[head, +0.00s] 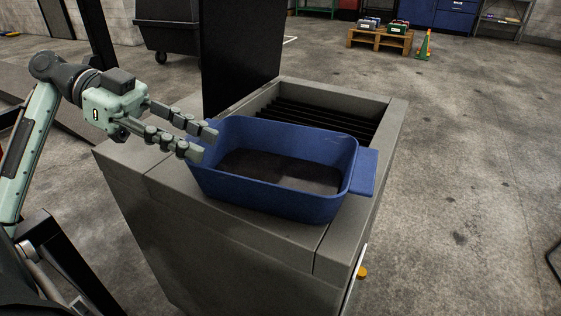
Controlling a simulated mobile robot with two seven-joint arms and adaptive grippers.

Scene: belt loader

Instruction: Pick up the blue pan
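The blue pan (270,195) is a deep rectangular pan with a dark inside bottom. It sits upright on the near rim of a grey machine (225,235), with a flat handle on its right end. My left gripper (207,143) comes in from the left at the pan's left end. Its two fingers are apart, with the tips at the pan's left rim. The left handle is mostly hidden by the fingers, and I cannot tell whether they touch it. My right gripper is not in view.
The grey machine has a dark slatted opening (318,122) behind the pan and a tall black panel (240,55) at its back left. A wooden pallet (380,40) with small crates and a green-orange cone (424,46) stand far back.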

